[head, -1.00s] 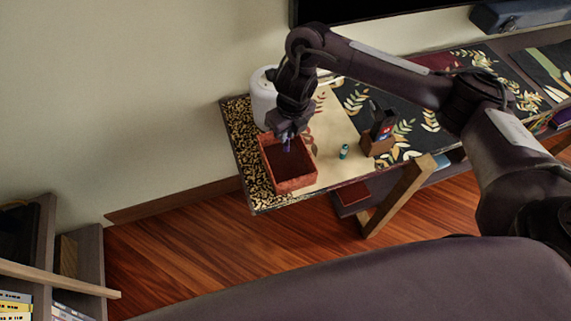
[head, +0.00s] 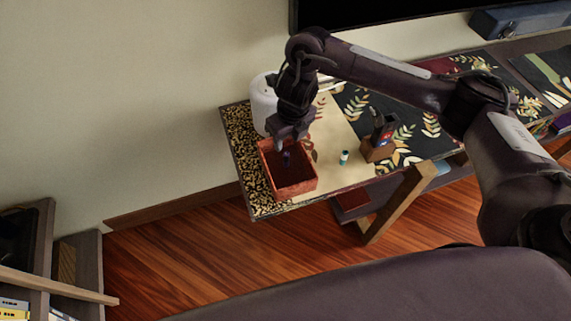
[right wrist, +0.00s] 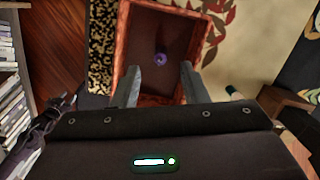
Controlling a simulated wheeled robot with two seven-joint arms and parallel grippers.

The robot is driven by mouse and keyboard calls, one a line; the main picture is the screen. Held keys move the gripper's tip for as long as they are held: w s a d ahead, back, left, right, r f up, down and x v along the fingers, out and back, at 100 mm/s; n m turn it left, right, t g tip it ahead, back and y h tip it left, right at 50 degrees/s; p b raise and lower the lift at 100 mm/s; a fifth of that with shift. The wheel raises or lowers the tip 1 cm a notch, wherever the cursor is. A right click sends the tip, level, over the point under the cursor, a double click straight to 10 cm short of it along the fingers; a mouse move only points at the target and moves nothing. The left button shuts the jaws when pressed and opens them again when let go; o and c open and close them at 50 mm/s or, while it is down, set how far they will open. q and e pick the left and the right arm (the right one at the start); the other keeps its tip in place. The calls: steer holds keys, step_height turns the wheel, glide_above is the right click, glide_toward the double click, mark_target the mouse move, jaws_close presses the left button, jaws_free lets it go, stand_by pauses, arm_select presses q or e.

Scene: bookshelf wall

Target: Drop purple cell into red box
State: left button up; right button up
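The red box (head: 291,188) stands open at the left end of the table, and it also shows in the right wrist view (right wrist: 120,48). The purple cell (head: 287,158) is below my right gripper, within the box's opening. In the right wrist view the purple cell (right wrist: 161,58) appears end-on against the dark box interior, beyond the fingertips. I cannot tell whether it touches the box floor. My right gripper (head: 284,143) is above the box's back part. Its fingers (right wrist: 159,66) are spread apart with nothing between them.
A white cylinder (head: 262,103) stands right behind the box. A teal and white cell (head: 344,157) stands on the table to the right. A brown holder (head: 377,150) with dark items is farther right. A shelf (head: 75,270) is at lower left.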

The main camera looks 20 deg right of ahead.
step_height(320, 180, up, 7)
steer(key=s+p, duration=0.1)
steer(key=shift+d+f+p, duration=0.2)
steer(key=shift+p, duration=0.15)
